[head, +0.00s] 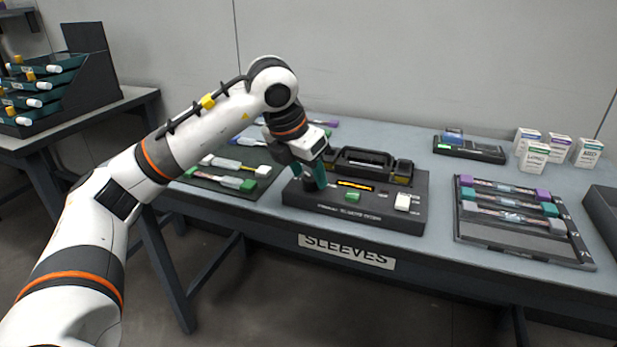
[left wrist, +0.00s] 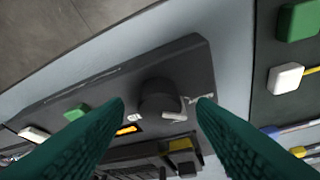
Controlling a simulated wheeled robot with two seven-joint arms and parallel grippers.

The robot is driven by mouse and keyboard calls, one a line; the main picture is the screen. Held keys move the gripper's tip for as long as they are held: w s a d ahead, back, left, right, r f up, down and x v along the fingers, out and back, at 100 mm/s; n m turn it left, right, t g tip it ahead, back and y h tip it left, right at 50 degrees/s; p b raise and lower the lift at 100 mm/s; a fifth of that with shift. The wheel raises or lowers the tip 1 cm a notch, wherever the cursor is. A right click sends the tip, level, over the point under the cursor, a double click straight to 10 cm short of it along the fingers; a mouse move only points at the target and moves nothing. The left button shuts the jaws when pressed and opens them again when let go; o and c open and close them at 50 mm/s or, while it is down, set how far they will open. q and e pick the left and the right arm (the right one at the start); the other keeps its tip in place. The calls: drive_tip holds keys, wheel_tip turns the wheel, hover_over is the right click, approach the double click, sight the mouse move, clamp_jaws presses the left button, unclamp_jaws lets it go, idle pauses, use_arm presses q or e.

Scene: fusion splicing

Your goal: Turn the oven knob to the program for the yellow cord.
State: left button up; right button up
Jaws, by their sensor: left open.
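The oven (head: 372,207) is a dark box on the table with a lit orange display, a green button and a white button on its front. The oven knob (left wrist: 160,98) is a dark round dial with a light pointer, seen in the left wrist view. My left gripper (left wrist: 161,101) is open, its two teal fingers on either side of the knob in that view; I cannot tell whether they touch it. In the head view my left gripper (head: 317,180) is over the left end of the oven and hides the knob. My right gripper is not in view.
A dark mat (head: 215,187) with corded connectors lies left of the oven. A tray (head: 515,237) with several splice pieces lies to the right. Small white boxes (head: 535,155) and a dark device (head: 470,148) stand at the back right. A rack (head: 90,75) stands on another table at left.

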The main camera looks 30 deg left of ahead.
use_arm(q)
drive_tip(key=shift+w+f, duration=0.2)
drive_tip(key=shift+f, duration=0.3)
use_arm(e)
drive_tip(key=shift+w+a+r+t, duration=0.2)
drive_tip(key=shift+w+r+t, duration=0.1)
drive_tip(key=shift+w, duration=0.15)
